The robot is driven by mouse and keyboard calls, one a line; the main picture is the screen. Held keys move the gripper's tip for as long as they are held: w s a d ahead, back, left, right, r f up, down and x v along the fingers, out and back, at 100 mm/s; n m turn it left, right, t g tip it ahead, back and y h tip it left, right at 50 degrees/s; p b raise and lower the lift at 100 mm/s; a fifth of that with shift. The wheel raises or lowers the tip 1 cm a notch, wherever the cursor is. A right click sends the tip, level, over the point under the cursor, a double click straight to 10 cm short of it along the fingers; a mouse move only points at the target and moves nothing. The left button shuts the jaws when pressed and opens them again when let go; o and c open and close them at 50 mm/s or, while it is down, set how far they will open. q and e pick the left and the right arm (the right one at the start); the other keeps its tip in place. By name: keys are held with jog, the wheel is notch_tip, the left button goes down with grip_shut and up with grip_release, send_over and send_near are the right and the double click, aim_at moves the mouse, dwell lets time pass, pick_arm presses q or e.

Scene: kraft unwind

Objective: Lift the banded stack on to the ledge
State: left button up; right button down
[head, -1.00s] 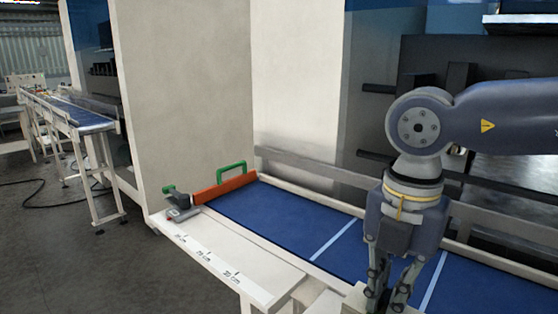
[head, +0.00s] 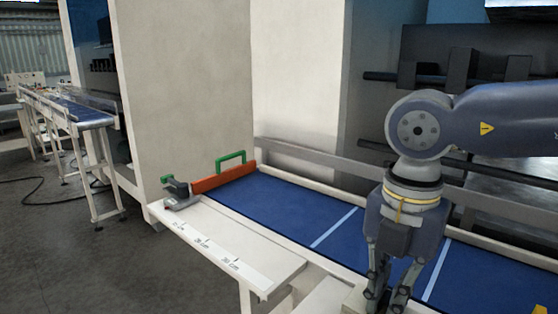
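No banded stack can be made out for sure in the head view. My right gripper (head: 388,292) points down over the blue belt's near edge at the bottom of the picture. Its fingertips are at the frame's lower edge, and whether they are open or shut is unclear. A pale block-like surface (head: 354,298) shows just left of the fingers, mostly cut off or hidden. A white ledge (head: 262,255) with a printed centimetre scale runs along the belt's near side. My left gripper is not in view.
The blue belt (head: 290,212) has pale cross lines. An orange bar (head: 222,179) with a green handle and a grey clamp (head: 180,193) stands at its far left end. A tall cream panel (head: 185,90) rises behind. Another conveyor (head: 75,112) stands far left over open floor.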

jog(key=shift+f+b, duration=0.2)
jog(key=shift+b, duration=0.1)
dwell(0.7)
jog(key=c, duration=1.5)
grip_release()
jog(key=shift+c, duration=0.2)
